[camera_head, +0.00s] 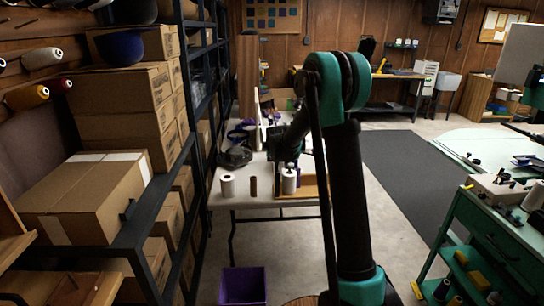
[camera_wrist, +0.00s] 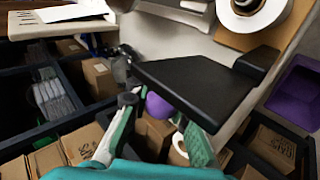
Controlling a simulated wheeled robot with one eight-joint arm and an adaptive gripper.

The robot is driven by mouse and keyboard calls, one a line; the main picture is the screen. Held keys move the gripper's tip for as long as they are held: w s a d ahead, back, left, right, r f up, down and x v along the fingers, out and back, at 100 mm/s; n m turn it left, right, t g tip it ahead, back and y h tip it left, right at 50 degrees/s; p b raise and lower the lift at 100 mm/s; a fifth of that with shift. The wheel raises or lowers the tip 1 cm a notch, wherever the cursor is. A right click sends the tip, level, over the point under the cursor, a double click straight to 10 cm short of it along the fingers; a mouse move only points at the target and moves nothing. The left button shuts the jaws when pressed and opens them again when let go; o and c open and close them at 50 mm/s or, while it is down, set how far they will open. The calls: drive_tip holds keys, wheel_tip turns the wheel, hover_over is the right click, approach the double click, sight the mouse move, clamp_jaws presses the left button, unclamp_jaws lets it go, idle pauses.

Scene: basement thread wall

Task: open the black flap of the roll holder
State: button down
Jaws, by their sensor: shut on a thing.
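The black flap (camera_wrist: 197,84) is a flat dark plate across the middle of the wrist view. It joins a dark block by the roll holder's brown board (camera_wrist: 285,40). A white roll (camera_wrist: 243,22) shows above it. My gripper (camera_wrist: 158,120) has a finger on each side of the flap's near end and is shut on it; the flap partly covers the right finger. The exact contact is hard to see. In the head view, my arm hides part of the bench near a white roll (camera_head: 289,182), and my gripper's fingertips cannot be made out.
A white roll (camera_head: 228,186) and a brown spool (camera_head: 252,187) stand on the white table (camera_head: 225,202). A purple bin (camera_head: 243,285) is on the floor in front. Shelves with cardboard boxes (camera_head: 85,195) line the left. A green cart (camera_head: 490,240) stands right; the dark mat (camera_head: 405,185) is clear.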

drive_tip(key=shift+a+f+n+h, duration=0.25)
drive_tip(key=shift+a+n+h, duration=0.15)
drive_tip(key=shift+h, duration=0.2)
drive_tip(key=c, duration=1.5)
unclamp_jaws()
drive_tip(key=shift+o, duration=0.2)
drive_tip(key=v, duration=1.2)
